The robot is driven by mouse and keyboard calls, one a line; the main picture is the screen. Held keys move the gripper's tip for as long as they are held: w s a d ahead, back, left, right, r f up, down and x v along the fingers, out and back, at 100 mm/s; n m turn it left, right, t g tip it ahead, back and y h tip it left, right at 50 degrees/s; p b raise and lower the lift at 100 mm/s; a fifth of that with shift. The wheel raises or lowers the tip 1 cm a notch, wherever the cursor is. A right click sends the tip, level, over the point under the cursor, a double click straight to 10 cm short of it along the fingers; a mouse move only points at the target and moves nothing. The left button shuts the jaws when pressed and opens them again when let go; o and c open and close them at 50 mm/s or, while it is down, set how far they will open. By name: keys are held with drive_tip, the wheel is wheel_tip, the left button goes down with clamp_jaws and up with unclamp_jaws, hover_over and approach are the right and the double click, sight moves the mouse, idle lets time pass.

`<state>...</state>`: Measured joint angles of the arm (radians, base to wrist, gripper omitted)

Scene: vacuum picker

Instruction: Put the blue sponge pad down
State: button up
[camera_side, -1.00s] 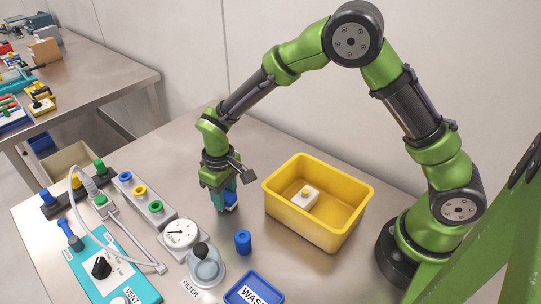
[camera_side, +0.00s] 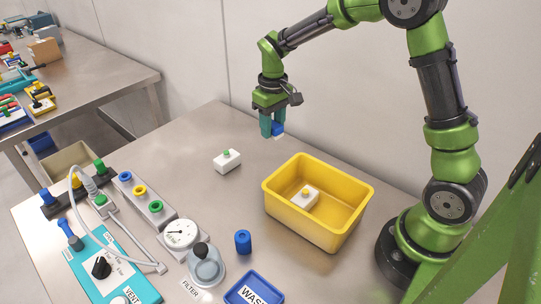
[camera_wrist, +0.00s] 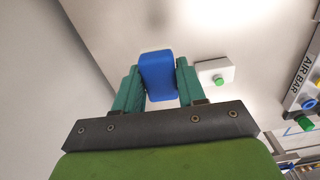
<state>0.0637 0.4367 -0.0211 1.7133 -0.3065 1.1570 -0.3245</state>
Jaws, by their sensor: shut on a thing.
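The blue sponge pad (camera_side: 278,128) is between the teal fingers of my gripper (camera_side: 271,130), raised in the air behind the yellow bin. A small pale edge shows under the pad in the side view. In the wrist view my gripper (camera_wrist: 158,82) is shut on the blue pad (camera_wrist: 158,70), which shows as a rounded blue block. A white block with a green knob (camera_side: 228,162) stands on the bare table, left of and below my gripper in the side view. It also shows in the wrist view (camera_wrist: 214,73), apart from the fingers.
The yellow bin (camera_side: 285,212) holds a white block with a yellow knob (camera_side: 305,196). A blue cylinder (camera_side: 243,242), a blue WASTE tray (camera_side: 235,299), a gauge (camera_side: 181,234) and a teal panel (camera_side: 90,270) stand at the front. The table's back left is clear.

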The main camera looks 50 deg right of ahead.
sight(282, 161)
drive_tip(key=shift+n, duration=0.4)
drive_tip(key=d+f, duration=0.1)
drive_tip(key=f, duration=0.2)
drive_tip(key=d+f, duration=0.1)
drive_tip(key=f, duration=0.3)
drive_tip(key=s+d+f, duration=0.1)
drive_tip(key=f, duration=0.2)
drive_tip(key=shift+f, duration=0.15)
drive_tip(key=shift+f, duration=0.15)
drive_tip(key=o, duration=1)
